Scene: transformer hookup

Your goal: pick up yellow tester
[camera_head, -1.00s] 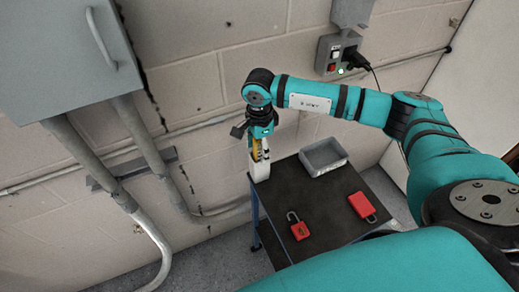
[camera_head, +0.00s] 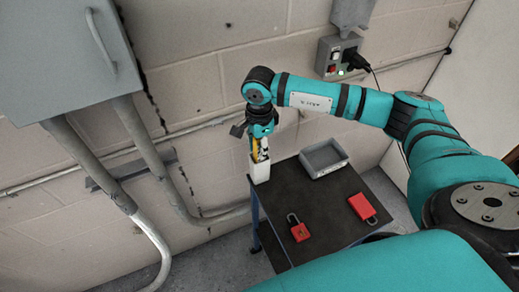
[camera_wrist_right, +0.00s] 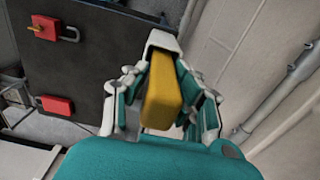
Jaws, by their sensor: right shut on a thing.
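The yellow tester (camera_wrist_right: 161,98) stands between the fingers of my right gripper (camera_wrist_right: 165,100) in the right wrist view. The gripper is shut on it. Its far end is at the white holder (camera_wrist_right: 164,40) on the table's edge, and I cannot tell how much of it is still inside. In the head view the right gripper (camera_head: 260,140) is just above the white holder (camera_head: 259,170), with a strip of the yellow tester (camera_head: 256,151) showing below it. My left gripper is not in view.
A brick wall is close behind. A grey cabinet (camera_head: 60,55) with conduits is at the left. A socket box (camera_head: 337,57) is on the wall.

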